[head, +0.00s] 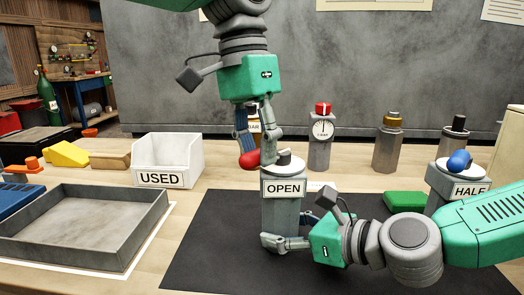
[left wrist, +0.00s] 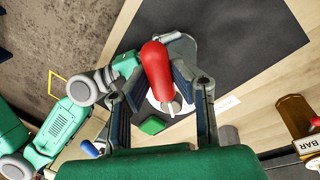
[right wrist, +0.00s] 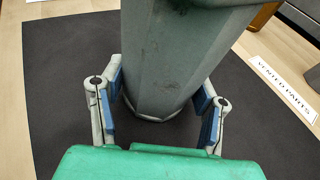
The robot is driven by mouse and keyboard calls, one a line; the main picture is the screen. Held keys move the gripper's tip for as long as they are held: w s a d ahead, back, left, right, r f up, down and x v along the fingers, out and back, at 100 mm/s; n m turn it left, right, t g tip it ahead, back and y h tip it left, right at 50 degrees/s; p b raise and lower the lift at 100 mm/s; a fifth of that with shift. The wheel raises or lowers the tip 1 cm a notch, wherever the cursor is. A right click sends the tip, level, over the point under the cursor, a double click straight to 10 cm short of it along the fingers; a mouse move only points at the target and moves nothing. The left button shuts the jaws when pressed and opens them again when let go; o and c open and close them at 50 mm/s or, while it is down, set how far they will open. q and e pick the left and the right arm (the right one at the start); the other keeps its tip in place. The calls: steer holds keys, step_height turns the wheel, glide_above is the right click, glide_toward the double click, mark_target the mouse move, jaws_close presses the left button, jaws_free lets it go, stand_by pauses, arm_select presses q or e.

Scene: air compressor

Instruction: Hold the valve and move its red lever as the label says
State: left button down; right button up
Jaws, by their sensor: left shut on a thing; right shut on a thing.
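The grey valve (head: 281,212), labelled OPEN on its front, stands upright on the black mat. Its red lever (head: 249,160) sticks out to the left of the valve's top. My left gripper (head: 257,150) comes down from above and is shut on the lever. In the left wrist view the red lever (left wrist: 157,70) lies between the two fingers. My right gripper (head: 288,230) is low at the valve's right side and shut on its body.
A valve with a blue lever (head: 460,161), labelled HALF, stands at the right. A green block (head: 405,201) lies near my right arm. A gauge post (head: 321,140) stands behind. The white USED bin (head: 168,160) and a grey tray (head: 85,230) are at the left.

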steer(key=shift+s+a, duration=0.1)
steer(key=shift+s, duration=0.05)
stand_by(0.3)
arm_select(q)
steer(key=c, duration=1.4)
jaws_free()
steer(key=shift+o, duration=0.2)
steer(key=shift+r, duration=0.15)
step_height(320, 180, up, 12)
steer(key=w+a, duration=0.1)
steer(key=shift+w+a+f, duration=0.25)
steer(key=shift+w+a, duration=0.05)
steer(key=shift+w, duration=0.05)
arm_select(e)
steer(key=o, duration=1.1)
